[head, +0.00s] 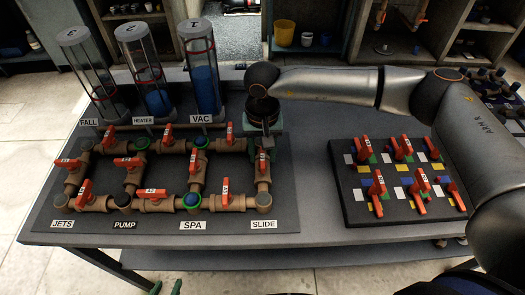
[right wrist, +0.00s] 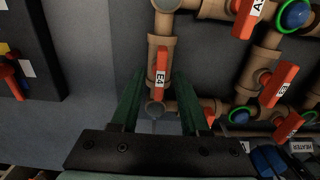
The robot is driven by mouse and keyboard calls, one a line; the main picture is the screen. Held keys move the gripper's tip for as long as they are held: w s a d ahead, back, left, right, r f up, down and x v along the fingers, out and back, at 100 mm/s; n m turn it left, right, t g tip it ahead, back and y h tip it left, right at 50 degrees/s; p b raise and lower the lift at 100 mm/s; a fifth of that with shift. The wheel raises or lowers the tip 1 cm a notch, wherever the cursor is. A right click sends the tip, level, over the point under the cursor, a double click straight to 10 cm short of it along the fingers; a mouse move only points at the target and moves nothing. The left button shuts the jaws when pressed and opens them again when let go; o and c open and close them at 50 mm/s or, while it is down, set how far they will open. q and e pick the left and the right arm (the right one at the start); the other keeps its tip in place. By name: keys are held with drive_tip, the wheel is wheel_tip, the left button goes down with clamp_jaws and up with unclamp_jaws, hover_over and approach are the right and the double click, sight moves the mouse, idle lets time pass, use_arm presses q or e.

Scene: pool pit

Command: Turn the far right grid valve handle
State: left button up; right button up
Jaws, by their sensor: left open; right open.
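The pipe grid (head: 110,208) lies on a dark board at the left of the table, with several red valve handles. Its far right handle (head: 262,163) is red on a tan pipe, just below my right gripper (head: 264,150) in the head view. In the right wrist view this handle (right wrist: 162,62) is labelled E4 and points up the picture. The green fingers of my right gripper (right wrist: 160,80) are open, one to each side of its lower part; contact cannot be told. Only the green fingertips of my left gripper (head: 165,288) show at the bottom edge, apart.
A black board (head: 345,212) with several red handles and coloured squares stands at the right. Three clear cylinders (head: 203,75) stand behind the grid, labelled FALL, HEATER and VAC. Bare grey table (head: 310,180) lies between the boards. My right arm spans above the right side.

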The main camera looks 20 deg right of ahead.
drive_tip(key=shift+f, duration=0.25)
clamp_jaws()
idle(0.5)
